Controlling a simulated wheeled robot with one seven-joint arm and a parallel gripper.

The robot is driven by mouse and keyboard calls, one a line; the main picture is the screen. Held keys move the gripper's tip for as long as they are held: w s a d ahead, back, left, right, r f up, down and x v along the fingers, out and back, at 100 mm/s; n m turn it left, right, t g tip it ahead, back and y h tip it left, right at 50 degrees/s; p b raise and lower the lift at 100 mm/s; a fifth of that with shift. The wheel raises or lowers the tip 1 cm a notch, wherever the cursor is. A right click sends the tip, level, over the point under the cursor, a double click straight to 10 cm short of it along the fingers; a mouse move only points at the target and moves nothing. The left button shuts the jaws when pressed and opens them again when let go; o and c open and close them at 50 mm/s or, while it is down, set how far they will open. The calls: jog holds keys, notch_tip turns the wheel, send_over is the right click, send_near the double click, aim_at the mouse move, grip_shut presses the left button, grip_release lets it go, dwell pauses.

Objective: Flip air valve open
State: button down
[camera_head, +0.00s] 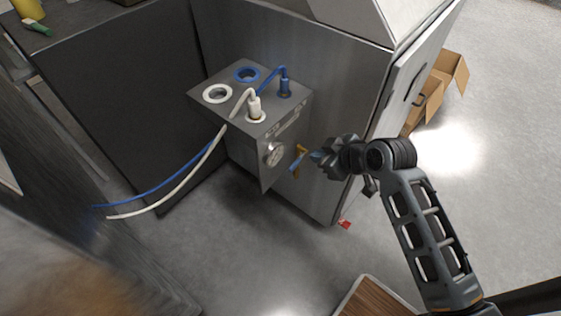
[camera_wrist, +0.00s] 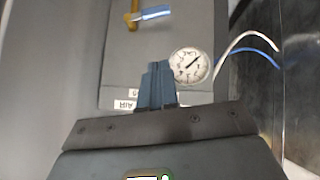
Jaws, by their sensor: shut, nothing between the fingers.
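The air valve (camera_head: 300,150) is a small brass fitting on the side of the grey box, low and right of the gauge. Its blue lever (camera_head: 295,164) shows beside it. In the wrist view the brass valve body (camera_wrist: 131,14) is at the top, with the blue lever (camera_wrist: 154,12) pointing right. My gripper (camera_head: 315,156) is just right of the valve in the head view. In the wrist view its blue fingers (camera_wrist: 155,66) are together and empty, below the lever in the picture with a gap between. Whether it touches anything cannot be told.
The grey box (camera_head: 241,147) carries a round gauge (camera_head: 273,153), also in the wrist view (camera_wrist: 190,66), and sockets with blue and white plugs. White and blue hoses (camera_head: 165,205) run left. A metal cabinet (camera_head: 335,95) stands behind. A cardboard box (camera_head: 440,85) is at right.

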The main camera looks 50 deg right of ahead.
jog(key=shift+a, duration=0.2)
send_over(299, 161)
jog(key=s+a, duration=0.1)
jog(key=a, duration=0.2)
notch_tip(299, 161, down, 7)
jog(key=shift+s+d+f, duration=0.15)
jog(key=shift+d+f, duration=0.05)
jog(key=shift+f, duration=0.45)
jog(key=shift+s+d+f, duration=0.15)
jog(key=shift+f, duration=0.45)
jog(key=shift+d+f, duration=0.15)
jog(key=shift+f, duration=0.5)
